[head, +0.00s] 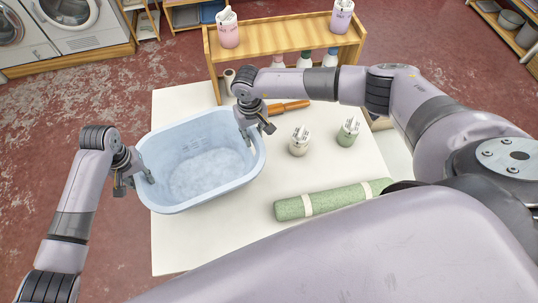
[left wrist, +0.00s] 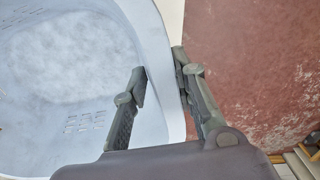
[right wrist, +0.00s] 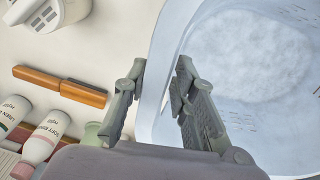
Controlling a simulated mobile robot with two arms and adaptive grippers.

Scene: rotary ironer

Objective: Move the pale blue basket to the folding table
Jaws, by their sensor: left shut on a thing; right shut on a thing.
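The pale blue basket (head: 207,188) is at the left of the white table (head: 205,252) in the head view, with its left side past the table's left edge. Its inside shows a cloudy white patch. My left gripper (head: 133,180) is shut on the basket's left rim; in the left wrist view the fingers (left wrist: 160,80) are on either side of the rim. My right gripper (head: 256,132) is shut on the right rim, and the right wrist view shows its fingers (right wrist: 163,85) astride that wall. The basket's underside is hidden, so I cannot tell whether it touches the table.
A green roll (head: 325,200) with pale bands lies on the table. A cream bottle (head: 299,141), a green bottle (head: 348,132) and an orange-brown handle (head: 288,107) are right of the basket. A wooden shelf (head: 280,38) with bottles stands behind. Red floor (head: 60,130) is open at left.

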